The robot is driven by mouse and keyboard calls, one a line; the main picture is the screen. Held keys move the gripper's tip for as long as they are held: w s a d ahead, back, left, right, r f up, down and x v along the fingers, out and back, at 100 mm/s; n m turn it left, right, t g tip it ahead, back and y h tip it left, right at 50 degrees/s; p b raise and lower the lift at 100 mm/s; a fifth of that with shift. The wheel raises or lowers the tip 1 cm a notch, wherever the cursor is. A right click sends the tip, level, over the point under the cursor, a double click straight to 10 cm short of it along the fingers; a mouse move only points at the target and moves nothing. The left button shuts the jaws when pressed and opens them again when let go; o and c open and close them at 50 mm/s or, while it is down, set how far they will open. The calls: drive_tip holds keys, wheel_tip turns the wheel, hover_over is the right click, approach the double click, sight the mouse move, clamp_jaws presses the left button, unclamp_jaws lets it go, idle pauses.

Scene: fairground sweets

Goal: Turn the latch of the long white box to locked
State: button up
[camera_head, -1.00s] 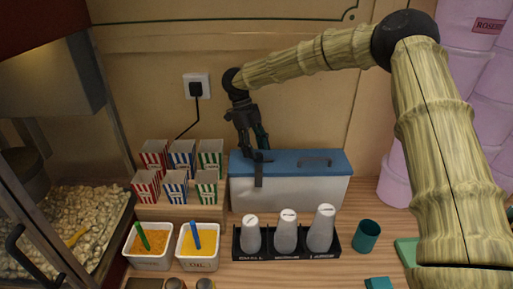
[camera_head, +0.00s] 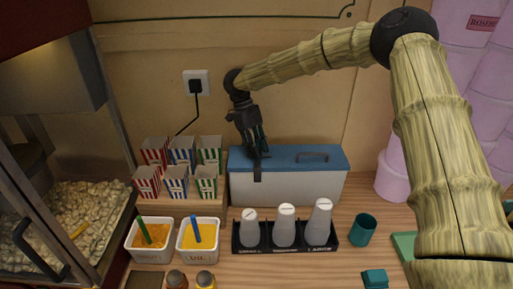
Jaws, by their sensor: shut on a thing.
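The long white box (camera_head: 310,187) with a blue lid (camera_head: 290,156) stands at the back of the wooden counter against the wall. A dark latch (camera_head: 257,173) hangs over the front edge of the lid, left of its middle. A dark handle (camera_head: 313,157) sits on the right part of the lid. My gripper (camera_head: 257,155) points down at the lid from above, with its fingertips at the top of the latch. It is shut on the latch. The fingers hide the latch's upper part, and its exact angle is hard to tell.
A black rack (camera_head: 286,246) with several grey-white shakers stands in front of the box. Striped popcorn boxes (camera_head: 181,165) stand on a step to its left. Two tubs (camera_head: 198,240) of yellow and orange filling stand front left. A teal cup (camera_head: 363,229) stands at right.

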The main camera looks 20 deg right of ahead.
drive_tip(key=shift+m, duration=0.3)
drive_tip(key=m, duration=0.2)
drive_tip(key=m+y, duration=0.1)
drive_tip(key=shift+w+d+m+g+y, duration=0.1)
drive_tip(key=shift+m+g+y, duration=0.2)
drive_tip(key=shift+m, duration=0.1)
drive_tip(key=m+y, duration=0.1)
drive_tip(key=m, duration=0.3)
drive_tip(key=shift+d+y, duration=0.1)
drive_tip(key=shift+y, duration=0.3)
drive_tip(key=m, duration=0.2)
drive_tip(key=m+t+y, duration=0.1)
drive_tip(key=m, duration=0.2)
drive_tip(key=shift+d+y, duration=0.1)
drive_tip(key=shift+y, duration=0.2)
drive_tip(key=shift+m+t+y, duration=0.5)
drive_tip(key=shift+m+t, duration=0.1)
drive_tip(key=shift+m, duration=1.6)
drive_tip(key=o, duration=0.9)
drive_tip(key=shift+d, duration=0.1)
drive_tip(key=shift+o, duration=0.6)
drive_tip(key=shift+d+f, duration=0.15)
